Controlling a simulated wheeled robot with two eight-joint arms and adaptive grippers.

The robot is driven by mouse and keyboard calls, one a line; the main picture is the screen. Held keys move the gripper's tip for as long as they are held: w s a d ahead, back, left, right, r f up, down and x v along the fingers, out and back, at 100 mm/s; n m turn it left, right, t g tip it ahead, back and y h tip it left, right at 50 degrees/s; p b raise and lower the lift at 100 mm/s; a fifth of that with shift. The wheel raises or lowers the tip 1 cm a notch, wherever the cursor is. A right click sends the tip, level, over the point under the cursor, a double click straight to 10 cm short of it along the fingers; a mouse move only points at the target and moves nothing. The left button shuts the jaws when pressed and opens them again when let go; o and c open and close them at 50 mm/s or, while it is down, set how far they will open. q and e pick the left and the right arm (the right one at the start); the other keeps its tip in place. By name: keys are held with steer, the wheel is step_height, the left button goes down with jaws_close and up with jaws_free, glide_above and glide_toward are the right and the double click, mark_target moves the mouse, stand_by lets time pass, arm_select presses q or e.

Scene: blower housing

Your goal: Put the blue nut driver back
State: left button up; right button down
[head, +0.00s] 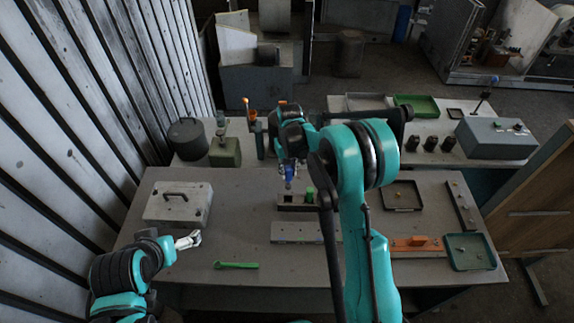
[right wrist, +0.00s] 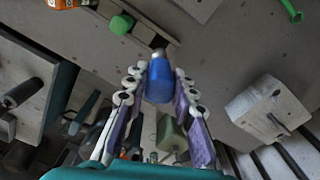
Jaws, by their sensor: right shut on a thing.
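The blue nut driver (head: 289,171) is in my right gripper (head: 290,164), pointing down above the left part of a dark rack (head: 297,207). In the right wrist view its blue handle (right wrist: 159,88) is between the two fingers of my right gripper (right wrist: 160,82). Its grey end lies near the rack (right wrist: 150,30) in that picture; I cannot tell whether it touches. A green-handled tool (head: 309,193) stands in the rack; its green handle (right wrist: 121,24) also shows in the wrist view. My left gripper (head: 190,240) is over the table's left front, away from the rack; its jaw gap is unclear.
A grey plate (head: 300,233) lies in front of the rack. A green tool (head: 236,265) lies at the front. A white box with a handle (head: 178,204) stands left. Trays (head: 402,196) and an orange part (head: 418,242) are right. A green canister (head: 225,152) stands behind.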

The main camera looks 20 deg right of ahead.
mark_target(288, 185)
step_height(288, 185, down, 7)
steer(key=b, duration=0.4)
steer(key=shift+w, duration=0.1)
steer(key=shift+f+b, duration=0.35)
steer(key=shift+f, duration=0.1)
steer(key=shift+f+b, duration=0.2)
steer(key=shift+b, duration=0.2)
stand_by(0.3)
